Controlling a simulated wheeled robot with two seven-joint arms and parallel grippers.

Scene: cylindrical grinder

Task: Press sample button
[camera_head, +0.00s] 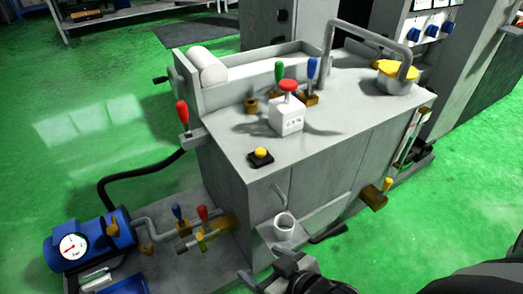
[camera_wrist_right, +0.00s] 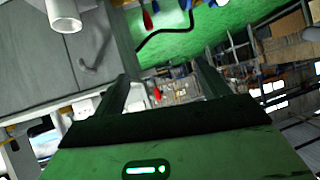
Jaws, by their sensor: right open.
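A small yellow button (camera_head: 261,152) on a black base sits near the front left edge of the grey machine top (camera_head: 330,125). Behind it stands a white box (camera_head: 286,118) with a red mushroom button (camera_head: 289,86) on top. I cannot tell which of the two is the sample button. My right gripper (camera_head: 262,265) is at the bottom of the head view, in front of the cabinet and below the top, apart from both buttons. In the right wrist view my right gripper (camera_wrist_right: 160,88) is open, with nothing between its fingers. My left gripper is not in view.
A white cup (camera_head: 284,225) sits on a ledge at the cabinet front, near my right gripper. Green (camera_head: 279,72) and blue (camera_head: 312,70) levers stand behind the white box. A bent grey pipe (camera_head: 372,38) reaches a yellow-rimmed pot (camera_head: 397,77). A red lever (camera_head: 182,112) sticks up at left.

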